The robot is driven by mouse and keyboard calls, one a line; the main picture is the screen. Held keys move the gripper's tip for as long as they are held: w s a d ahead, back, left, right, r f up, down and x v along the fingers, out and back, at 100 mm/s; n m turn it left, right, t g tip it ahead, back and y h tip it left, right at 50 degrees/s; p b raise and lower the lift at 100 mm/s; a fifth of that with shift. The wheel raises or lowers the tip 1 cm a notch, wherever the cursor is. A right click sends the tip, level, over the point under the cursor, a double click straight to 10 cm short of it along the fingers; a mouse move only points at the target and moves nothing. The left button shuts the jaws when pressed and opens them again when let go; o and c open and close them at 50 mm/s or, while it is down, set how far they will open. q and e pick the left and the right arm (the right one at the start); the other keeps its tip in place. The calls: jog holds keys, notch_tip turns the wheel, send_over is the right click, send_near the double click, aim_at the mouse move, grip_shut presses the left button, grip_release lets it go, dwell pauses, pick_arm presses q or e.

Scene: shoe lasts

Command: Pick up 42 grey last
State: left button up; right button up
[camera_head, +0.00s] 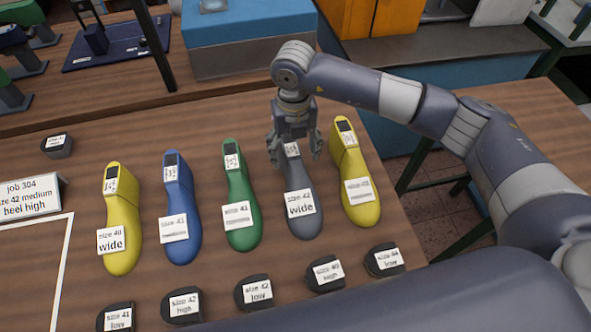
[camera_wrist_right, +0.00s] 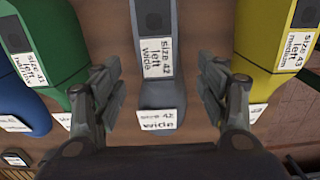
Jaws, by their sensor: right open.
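The grey last (camera_head: 302,215) stands fourth from the left in the row on the table, with a label reading size 42 wide. My right gripper (camera_head: 293,155) is over its back end in the head view and hides part of it. In the right wrist view the grey last (camera_wrist_right: 160,85) lies between the two fingers of my right gripper (camera_wrist_right: 160,95), which are open and apart, one on each side. I cannot tell whether either finger touches it. My left gripper is not in view.
A green last (camera_head: 240,190) stands to the left and a yellow last (camera_head: 355,170) to the right, both close by. A blue last (camera_head: 181,215) and another yellow last (camera_head: 121,225) stand farther left. Several dark labelled heel blocks (camera_head: 325,274) line the front. A job card (camera_head: 30,195) stands at left.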

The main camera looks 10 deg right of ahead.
notch_tip(320, 180, down, 2)
jog(key=shift+s+f+p, duration=0.15)
jog(key=shift+f+p, duration=0.1)
jog(key=shift+p, duration=0.1)
jog(key=shift+f, duration=0.1)
jog(key=shift+c, duration=1)
jog(key=c, duration=1.4)
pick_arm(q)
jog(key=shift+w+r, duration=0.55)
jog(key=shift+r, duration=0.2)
